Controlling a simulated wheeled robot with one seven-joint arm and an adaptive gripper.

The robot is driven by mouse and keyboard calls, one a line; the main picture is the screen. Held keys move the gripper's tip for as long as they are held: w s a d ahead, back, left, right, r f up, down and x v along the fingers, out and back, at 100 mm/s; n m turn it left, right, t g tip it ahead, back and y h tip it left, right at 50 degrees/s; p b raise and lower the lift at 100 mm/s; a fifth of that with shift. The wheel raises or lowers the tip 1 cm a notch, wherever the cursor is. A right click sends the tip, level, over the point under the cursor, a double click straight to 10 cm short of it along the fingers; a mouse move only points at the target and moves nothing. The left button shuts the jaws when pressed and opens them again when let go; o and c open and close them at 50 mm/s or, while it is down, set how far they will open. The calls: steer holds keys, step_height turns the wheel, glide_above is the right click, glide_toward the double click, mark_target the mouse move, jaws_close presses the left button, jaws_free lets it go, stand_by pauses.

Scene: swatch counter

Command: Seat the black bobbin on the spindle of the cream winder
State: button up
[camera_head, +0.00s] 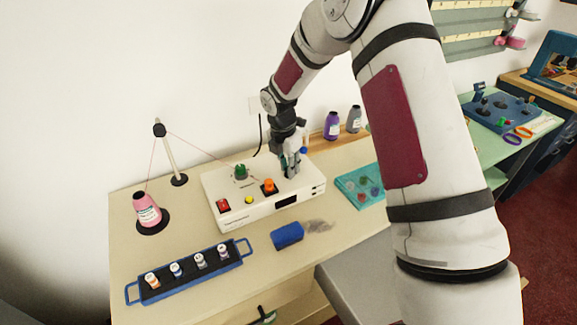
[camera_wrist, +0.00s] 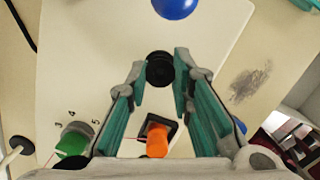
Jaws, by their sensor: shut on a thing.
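The cream winder (camera_head: 232,217) is a low box on the counter, with a green knob (camera_head: 240,171), an orange knob (camera_head: 269,186) and a red switch (camera_head: 223,205). My gripper (camera_head: 291,168) is over its right part, pointing down. In the wrist view the teal fingers are shut on the round black bobbin (camera_wrist: 160,68), which is between their tips above the cream top. The orange knob (camera_wrist: 156,142) and green knob (camera_wrist: 72,143) show nearer the wrist. The spindle is not visible, and I cannot tell whether the bobbin touches the winder.
A blue ball (camera_wrist: 176,7) is just beyond the bobbin. A blue rack (camera_head: 178,287) with several spools and a pink thread cone (camera_head: 146,210) are left. Bottles (camera_head: 331,125) stand behind.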

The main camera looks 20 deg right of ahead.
steer(key=o, duration=0.8)
steer(key=r, duration=0.4)
steer(key=a+r, duration=0.1)
steer(key=r, duration=0.3)
steer(key=s+r, duration=0.1)
steer(key=r, duration=0.3)
steer(key=shift+a, duration=0.25)
